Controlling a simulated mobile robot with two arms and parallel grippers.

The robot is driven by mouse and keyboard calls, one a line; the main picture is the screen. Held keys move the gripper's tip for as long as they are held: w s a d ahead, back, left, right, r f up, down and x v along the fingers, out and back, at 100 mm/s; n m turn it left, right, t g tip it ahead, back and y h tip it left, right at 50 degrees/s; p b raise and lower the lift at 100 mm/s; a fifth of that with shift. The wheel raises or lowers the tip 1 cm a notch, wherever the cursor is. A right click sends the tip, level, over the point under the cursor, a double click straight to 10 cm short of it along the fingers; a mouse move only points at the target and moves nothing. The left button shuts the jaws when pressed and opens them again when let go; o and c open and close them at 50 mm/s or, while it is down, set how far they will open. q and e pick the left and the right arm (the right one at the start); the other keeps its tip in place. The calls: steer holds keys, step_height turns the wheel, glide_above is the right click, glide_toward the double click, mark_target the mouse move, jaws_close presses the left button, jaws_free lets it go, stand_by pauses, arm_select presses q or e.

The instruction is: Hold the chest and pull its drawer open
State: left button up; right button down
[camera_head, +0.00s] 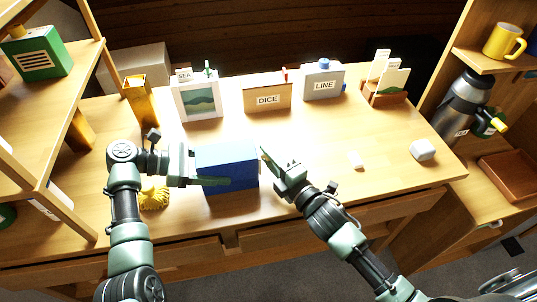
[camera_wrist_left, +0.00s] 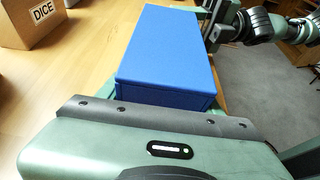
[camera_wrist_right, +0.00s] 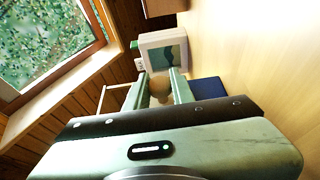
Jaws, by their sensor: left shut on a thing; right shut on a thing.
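A blue chest (camera_head: 227,152) stands on the wooden desk near its front edge. It also shows in the left wrist view (camera_wrist_left: 168,50). My left gripper (camera_head: 212,168) reaches it from the left and is shut on its body, with one finger along the front side. My right gripper (camera_head: 274,164) is at the chest's right end. In the right wrist view its fingers are shut on a round tan knob (camera_wrist_right: 160,86), with part of the blue chest beside them. The knob is hidden in the head view. I see no clear drawer gap.
A picture frame (camera_head: 198,97), a DICE box (camera_head: 267,96) and a LINE box (camera_head: 323,82) stand behind. A yellow object (camera_head: 154,196) lies by my left arm. A white block (camera_head: 423,150) is at right. The desk (camera_head: 330,130) right of the chest is mostly clear.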

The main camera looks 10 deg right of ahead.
arm_select(q)
steer(key=shift+r, duration=0.1)
arm_select(e)
steer(key=d, duration=1)
steer(key=shift+f, duration=0.1)
steer(key=c, duration=1.2)
jaws_free()
steer(key=v, duration=1.2)
steer(key=shift+a, duration=0.1)
